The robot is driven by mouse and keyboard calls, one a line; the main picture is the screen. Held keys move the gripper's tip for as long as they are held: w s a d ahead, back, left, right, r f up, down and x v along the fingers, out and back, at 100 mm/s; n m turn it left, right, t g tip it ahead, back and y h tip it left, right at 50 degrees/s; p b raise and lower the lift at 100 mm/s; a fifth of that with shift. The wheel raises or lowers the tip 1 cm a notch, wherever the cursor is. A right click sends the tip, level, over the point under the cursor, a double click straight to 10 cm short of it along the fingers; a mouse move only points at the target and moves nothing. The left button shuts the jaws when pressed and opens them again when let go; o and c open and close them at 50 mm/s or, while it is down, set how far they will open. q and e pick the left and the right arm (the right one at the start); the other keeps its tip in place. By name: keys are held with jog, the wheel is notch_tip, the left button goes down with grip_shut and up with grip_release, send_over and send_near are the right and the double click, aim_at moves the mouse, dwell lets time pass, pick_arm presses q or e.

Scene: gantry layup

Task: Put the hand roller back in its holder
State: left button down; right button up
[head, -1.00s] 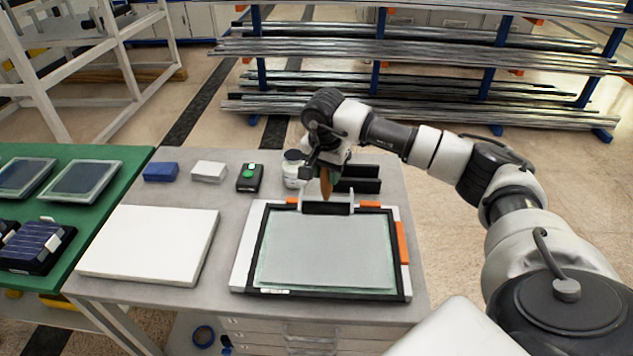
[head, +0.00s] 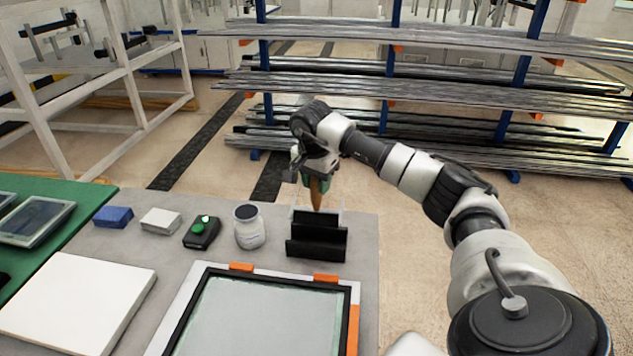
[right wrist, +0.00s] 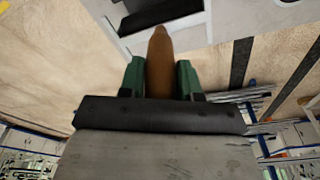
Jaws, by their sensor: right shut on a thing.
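My right gripper (head: 314,178) is shut on the brown handle of the hand roller (head: 316,193) and holds it upright, handle on top. In the right wrist view the handle is between the green fingers, and the roller's dark cylinder (right wrist: 160,12) shows at the top edge. The black holder (head: 316,249) stands near the table's far right edge. The roller's pale frame arms show at the holder's back part. The dark cylinder blends with the black holder in the head view; I cannot tell whether it touches or sits in it. My left gripper is not in view.
A white jar (head: 249,228) stands left of the holder. A black box with a green button (head: 202,231), a white block (head: 161,221) and a blue block (head: 113,216) continue leftward. A framed glass panel (head: 184,325) lies in front. A metal rack (head: 420,71) stands behind.

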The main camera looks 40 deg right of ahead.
aim_at(318, 209)
jog(key=f+b, duration=0.5)
jog(key=f, duration=0.2)
jog(key=shift+d, duration=0.2)
jog(key=shift+f, duration=0.3)
jog(key=shift+f+b, duration=0.45)
jog(key=o, duration=0.9)
jog(key=shift+f, duration=0.1)
